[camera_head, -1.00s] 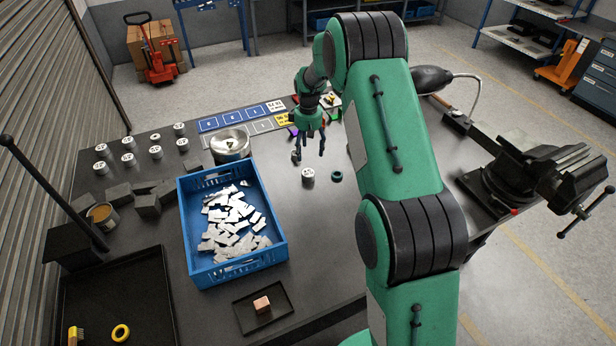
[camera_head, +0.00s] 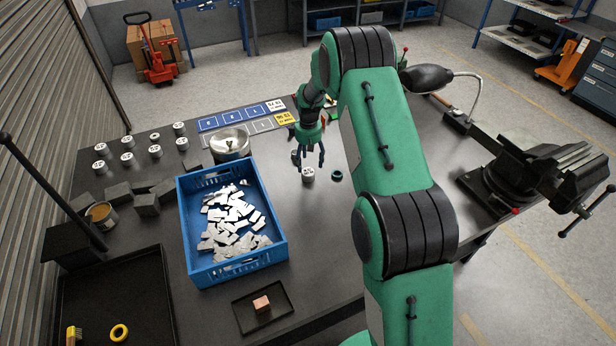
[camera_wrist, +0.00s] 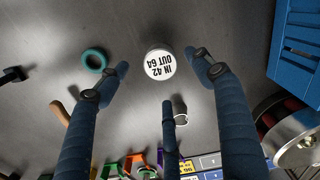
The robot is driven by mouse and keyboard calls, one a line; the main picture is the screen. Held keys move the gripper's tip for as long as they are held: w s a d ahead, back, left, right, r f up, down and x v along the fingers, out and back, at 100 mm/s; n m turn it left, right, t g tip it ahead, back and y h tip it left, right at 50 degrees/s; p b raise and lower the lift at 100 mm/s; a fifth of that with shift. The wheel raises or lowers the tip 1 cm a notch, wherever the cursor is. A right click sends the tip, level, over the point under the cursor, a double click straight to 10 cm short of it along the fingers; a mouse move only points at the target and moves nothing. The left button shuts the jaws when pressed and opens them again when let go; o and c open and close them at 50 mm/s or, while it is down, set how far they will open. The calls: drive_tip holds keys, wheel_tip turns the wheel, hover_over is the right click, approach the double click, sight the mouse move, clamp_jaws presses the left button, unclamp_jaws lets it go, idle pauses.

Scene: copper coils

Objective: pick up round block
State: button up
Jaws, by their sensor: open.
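A round block (camera_head: 308,174), a short cylinder with a white top and black print, stands upright on the dark table right of the blue crate. In the wrist view its white top (camera_wrist: 160,64) reads "IN 42 OUT 64". My gripper (camera_head: 308,158) hangs over the table just behind the block. In the wrist view my gripper (camera_wrist: 158,78) is open, with its blue fingers spread on either side of the block's near part. A third finger lies below the block in the picture. No finger visibly touches the block.
A teal ring (camera_head: 337,175) lies close right of the block. A blue crate (camera_head: 283,243) of white pieces is at left, with a metal pot (camera_head: 231,152) behind it. Several similar cylinders stand at the far left. A vise (camera_head: 520,180) is at right. Table in front of the block is clear.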

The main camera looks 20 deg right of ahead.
sight(308, 172)
drive_tip(key=shift+f, duration=0.9)
drive_tip(key=shift+w+f+b, duration=0.15)
drive_tip(key=shift+f+b, duration=0.4)
drive_tip(key=shift+f, duration=2.05)
drive_tip(key=shift+c, duration=0.3)
drive_tip(key=c, duration=1.4)
drive_tip(key=shift+r, duration=0.1)
